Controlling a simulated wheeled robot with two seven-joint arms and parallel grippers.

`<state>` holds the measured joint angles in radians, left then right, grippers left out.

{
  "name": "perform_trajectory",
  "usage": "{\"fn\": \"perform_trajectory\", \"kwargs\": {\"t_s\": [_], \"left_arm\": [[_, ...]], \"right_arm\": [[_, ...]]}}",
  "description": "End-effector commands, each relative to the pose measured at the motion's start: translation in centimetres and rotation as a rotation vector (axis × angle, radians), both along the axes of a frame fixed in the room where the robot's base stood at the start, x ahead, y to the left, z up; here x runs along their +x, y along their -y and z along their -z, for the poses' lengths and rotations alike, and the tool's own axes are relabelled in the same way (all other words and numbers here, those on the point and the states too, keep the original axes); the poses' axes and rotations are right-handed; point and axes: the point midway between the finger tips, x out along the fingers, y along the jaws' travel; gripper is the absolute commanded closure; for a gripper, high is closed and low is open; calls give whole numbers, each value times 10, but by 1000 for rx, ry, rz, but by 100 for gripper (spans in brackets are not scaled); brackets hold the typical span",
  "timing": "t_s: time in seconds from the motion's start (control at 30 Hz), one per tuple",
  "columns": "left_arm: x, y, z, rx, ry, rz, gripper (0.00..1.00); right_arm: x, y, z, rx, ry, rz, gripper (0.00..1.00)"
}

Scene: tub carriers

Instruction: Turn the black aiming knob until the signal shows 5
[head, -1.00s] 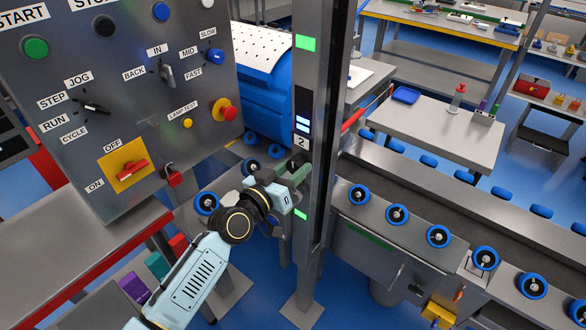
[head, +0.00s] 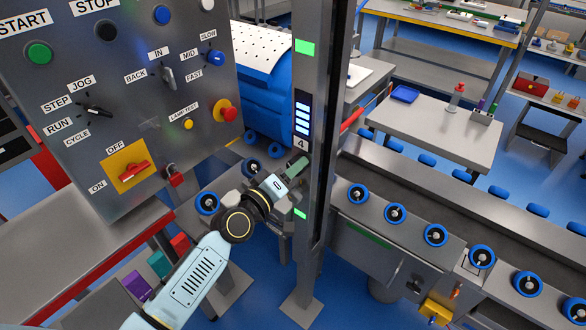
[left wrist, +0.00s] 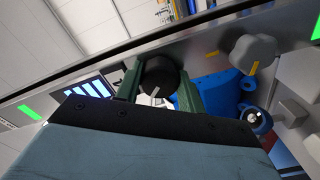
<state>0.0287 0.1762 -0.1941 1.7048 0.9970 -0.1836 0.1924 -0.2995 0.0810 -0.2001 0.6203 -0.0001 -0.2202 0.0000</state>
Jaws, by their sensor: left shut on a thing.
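The signal display (head: 302,120) on the grey post shows several lit bars and the number 4 beneath them. Its lit bars also show in the left wrist view (left wrist: 95,87). The black aiming knob (left wrist: 158,72) is round, with a pale pointer line, and sits on the post. My left gripper (left wrist: 160,86) has its green fingers on either side of this knob and is shut on it. In the head view my left gripper (head: 299,167) is at the post just below the number, and it hides the knob there. My right gripper is in neither view.
A grey lobed knob (left wrist: 253,52) with a yellow mark stands beside the black knob. A control panel (head: 130,110) with switches and buttons rises at the left. A roller conveyor (head: 450,210) with blue wheels runs off to the right.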

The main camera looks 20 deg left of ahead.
Motion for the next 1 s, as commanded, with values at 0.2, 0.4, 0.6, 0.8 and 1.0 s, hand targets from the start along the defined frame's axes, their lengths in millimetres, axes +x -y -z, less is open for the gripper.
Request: {"fn": "perform_trajectory", "kwargs": {"t_s": [0.2,0.4,0.6,0.8,1.0], "left_arm": [[0,0,0,-70,-25,-1,84],[0,0,0,-94,-34,-1,84],[0,0,0,-95,-34,-1,84],[0,0,0,-94,-34,-1,55],[0,0,0,-93,-33,-1,40]], "right_arm": [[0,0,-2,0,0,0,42],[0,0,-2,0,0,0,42],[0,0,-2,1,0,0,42],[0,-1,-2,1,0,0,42],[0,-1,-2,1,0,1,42]]}}
